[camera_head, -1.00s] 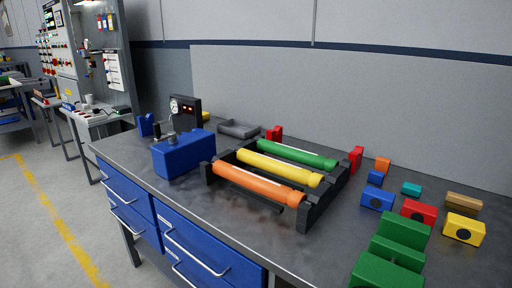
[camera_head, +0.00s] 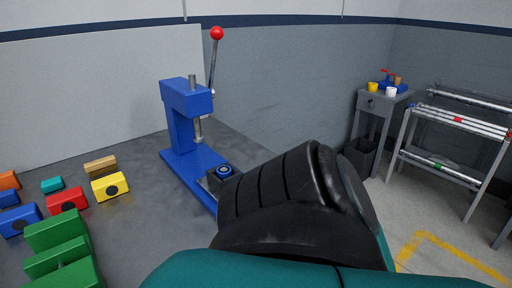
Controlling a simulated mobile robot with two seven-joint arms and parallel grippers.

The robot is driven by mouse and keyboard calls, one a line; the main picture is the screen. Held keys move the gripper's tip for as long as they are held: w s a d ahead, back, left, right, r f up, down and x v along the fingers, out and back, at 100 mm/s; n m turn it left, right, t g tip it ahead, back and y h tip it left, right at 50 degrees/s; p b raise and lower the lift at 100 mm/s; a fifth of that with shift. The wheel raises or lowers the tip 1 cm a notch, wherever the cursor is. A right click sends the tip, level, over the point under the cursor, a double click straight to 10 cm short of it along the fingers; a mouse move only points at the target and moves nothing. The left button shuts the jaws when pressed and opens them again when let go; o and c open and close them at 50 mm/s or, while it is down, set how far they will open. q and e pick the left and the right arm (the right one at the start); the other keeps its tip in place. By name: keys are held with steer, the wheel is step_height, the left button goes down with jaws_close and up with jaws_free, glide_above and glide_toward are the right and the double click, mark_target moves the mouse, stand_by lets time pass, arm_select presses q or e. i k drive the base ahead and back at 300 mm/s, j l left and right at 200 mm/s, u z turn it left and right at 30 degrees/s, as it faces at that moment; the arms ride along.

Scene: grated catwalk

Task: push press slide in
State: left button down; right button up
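A blue press (camera_head: 183,125) stands upright on the dark workbench (camera_head: 135,222). Its lever with a red ball knob (camera_head: 216,33) points up. Its metal ram (camera_head: 198,130) hangs above the blue base. A dark slide block (camera_head: 222,176) with a round blue part on top sits at the right side of the base, out to the right of the ram. My black and teal arm covers the area just right of and in front of this block, so the slide's outer end is hidden. Neither of my grippers shows.
Green blocks (camera_head: 58,237), a yellow block (camera_head: 110,187), a red block (camera_head: 67,198) and other small coloured blocks lie on the bench at left. A grey side table (camera_head: 383,103) with cups and a rack (camera_head: 452,145) stand beyond the bench at right. Bench between blocks and press is clear.

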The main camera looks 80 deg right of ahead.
mark_target(213, 186)
steer(key=z, duration=2.35)
steer(key=j+u, duration=0.1)
steer(key=u, duration=0.2)
